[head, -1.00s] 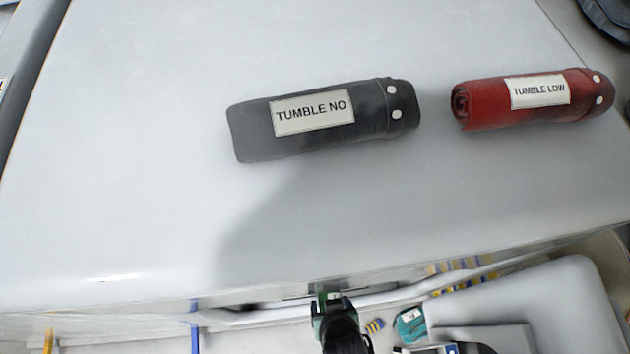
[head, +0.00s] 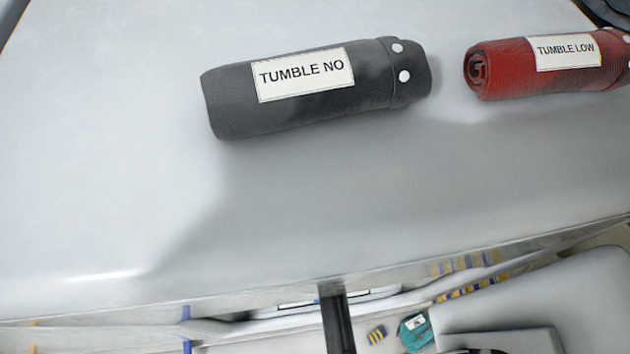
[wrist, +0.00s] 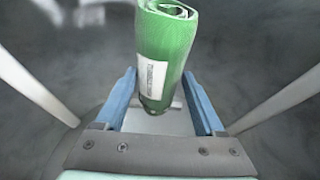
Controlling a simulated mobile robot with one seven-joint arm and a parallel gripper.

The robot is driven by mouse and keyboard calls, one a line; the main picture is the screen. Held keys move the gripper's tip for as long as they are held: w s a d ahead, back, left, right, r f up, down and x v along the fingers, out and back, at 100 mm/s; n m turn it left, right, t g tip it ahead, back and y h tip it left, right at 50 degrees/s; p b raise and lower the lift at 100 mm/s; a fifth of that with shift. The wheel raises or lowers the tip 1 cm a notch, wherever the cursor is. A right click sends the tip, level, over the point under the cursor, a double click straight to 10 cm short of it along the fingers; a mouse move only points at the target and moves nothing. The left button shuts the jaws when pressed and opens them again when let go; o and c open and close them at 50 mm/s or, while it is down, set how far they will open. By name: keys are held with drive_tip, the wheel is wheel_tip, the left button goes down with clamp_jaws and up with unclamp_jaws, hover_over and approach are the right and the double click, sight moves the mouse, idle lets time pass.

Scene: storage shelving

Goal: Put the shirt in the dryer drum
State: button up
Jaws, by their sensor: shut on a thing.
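My gripper (wrist: 159,75) shows in the wrist view with its blue fingers shut on a rolled green shirt (wrist: 166,45). The roll stands out lengthwise beyond the fingers and bears a white label too small to read. A grey rolled shirt (head: 378,85) labelled "TUMBLE NO" and a red rolled shirt (head: 500,83) labelled "TUMBLE LOW" lie on a white top (head: 110,180). I cannot make out the dryer drum for certain.
A light grey block-like body (head: 560,300) stands at the lower right. Pale bars (wrist: 35,90) flank my gripper in the wrist view, over a blurred grey background.

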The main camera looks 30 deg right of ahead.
wheel_tip(320, 180, down, 4)
drive_tip(key=shift+f+b, duration=0.25)
drive_tip(key=shift+b, duration=0.95)
drive_tip(key=shift+w+f+b, duration=0.2)
drive_tip(key=shift+b, duration=0.1)
drive_tip(key=shift+r, duration=0.1)
drive_tip(key=shift+f, duration=0.6)
drive_tip(key=o, duration=1.5)
drive_tip(key=p+v, duration=0.1)
drive_tip(key=v, duration=0.1)
drive_tip(key=p+v, duration=0.1)
drive_tip(key=v, duration=0.2)
drive_tip(key=p+v, duration=0.1)
drive_tip(key=v, duration=0.1)
drive_tip(key=shift+w+r+p, duration=0.2)
drive_tip(key=shift+r+p, duration=0.05)
drive_tip(key=shift+p, duration=0.15)
drive_tip(key=shift+s+r, duration=0.3)
drive_tip(key=shift+r, duration=0.3)
